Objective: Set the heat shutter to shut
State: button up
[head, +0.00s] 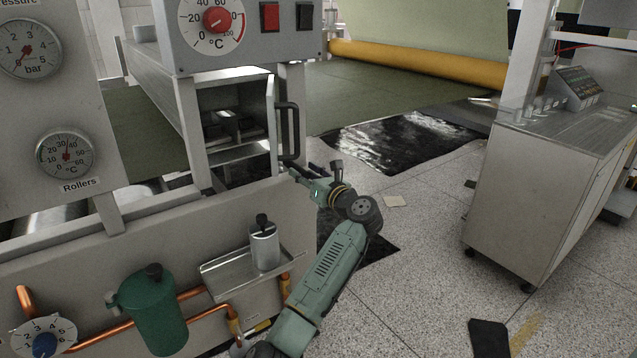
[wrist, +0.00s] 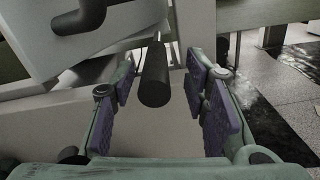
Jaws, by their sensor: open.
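My gripper (head: 314,175) is open just below and right of the open-fronted metal box. In the wrist view, a dark cylindrical grip (wrist: 155,78) points toward me between the spread purple-padded fingers, with visible gaps on both sides. It looks like the shutter's lever, but no label confirms this. In the head view I cannot make it out clearly near the fingers. A panel with a dark vertical handle (head: 291,132) stands at the box's right side. Part of a dark handle also shows at the wrist view's upper left (wrist: 82,17).
The box (head: 230,158) sits under a temperature dial with a red knob (head: 217,20). A tray (head: 250,274) with a metal canister (head: 264,248) is left of my arm. A metal cabinet (head: 535,200) stands right. Speckled floor between is mostly free, with dark sheets (head: 400,140).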

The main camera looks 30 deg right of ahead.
jog(key=s, duration=0.9)
jog(key=shift+d, duration=0.2)
